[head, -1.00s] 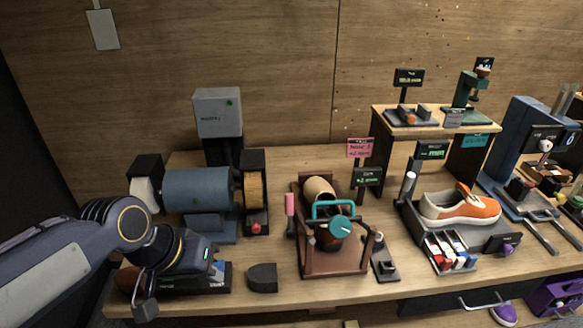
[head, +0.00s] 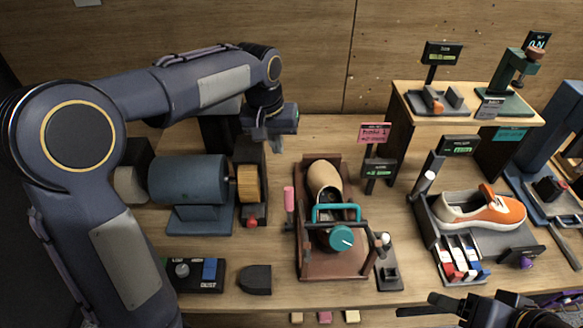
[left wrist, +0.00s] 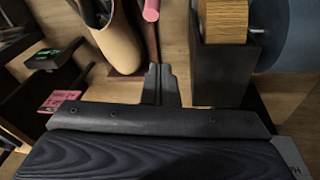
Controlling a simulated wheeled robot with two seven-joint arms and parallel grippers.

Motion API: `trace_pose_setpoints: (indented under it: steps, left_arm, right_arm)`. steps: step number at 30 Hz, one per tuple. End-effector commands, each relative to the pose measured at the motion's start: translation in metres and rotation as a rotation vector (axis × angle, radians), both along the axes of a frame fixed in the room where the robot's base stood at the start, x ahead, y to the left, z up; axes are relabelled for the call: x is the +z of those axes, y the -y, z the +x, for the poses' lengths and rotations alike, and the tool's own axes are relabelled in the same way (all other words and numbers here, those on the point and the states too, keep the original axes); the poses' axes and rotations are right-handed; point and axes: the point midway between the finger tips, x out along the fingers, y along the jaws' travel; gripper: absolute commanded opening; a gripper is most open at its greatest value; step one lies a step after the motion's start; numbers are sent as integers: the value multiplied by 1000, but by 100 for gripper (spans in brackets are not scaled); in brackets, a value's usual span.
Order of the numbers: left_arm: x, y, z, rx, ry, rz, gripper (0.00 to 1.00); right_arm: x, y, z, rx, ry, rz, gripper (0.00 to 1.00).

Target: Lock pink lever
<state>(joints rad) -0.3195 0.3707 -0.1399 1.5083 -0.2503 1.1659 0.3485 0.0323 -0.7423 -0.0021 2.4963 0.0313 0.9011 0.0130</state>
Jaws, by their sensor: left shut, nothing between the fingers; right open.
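The pink lever (head: 289,199) stands upright at the left side of a brown frame (head: 338,267) that holds a tan shoe last (head: 324,176) and a teal knob and handle (head: 341,238). My left gripper (head: 275,147) is shut and empty, pointing down behind and above the lever, apart from it. In the left wrist view, the shut fingertips (left wrist: 160,68) are in the middle, with the pink lever (left wrist: 151,11) beyond them at the top edge. My right gripper (head: 428,304) is open at the lower right, near the bench's front edge, and only partly in view.
A blue motor with a wooden wheel (head: 249,184) stands left of the frame. A pink sign (head: 374,133) stands behind its right side. A small black base with a white-tipped post (head: 388,274) is at its right. A rack with an orange sneaker (head: 482,209) is further right.

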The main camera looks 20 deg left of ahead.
Motion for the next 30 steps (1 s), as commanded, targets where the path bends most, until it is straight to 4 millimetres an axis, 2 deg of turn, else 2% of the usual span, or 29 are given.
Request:
trace_pose_setpoints:
  steps: [12,25,30]
  left_arm:
    - [-14,22,31,-1,-23,61,0]
    - [-16,23,34,1,-24,65,0]
    - [-32,24,36,0,-27,67,0]
  right_arm:
    - [2,0,0,0,0,0,68]
    - [2,0,0,0,0,0,68]
    - [4,0,0,0,0,0,68]
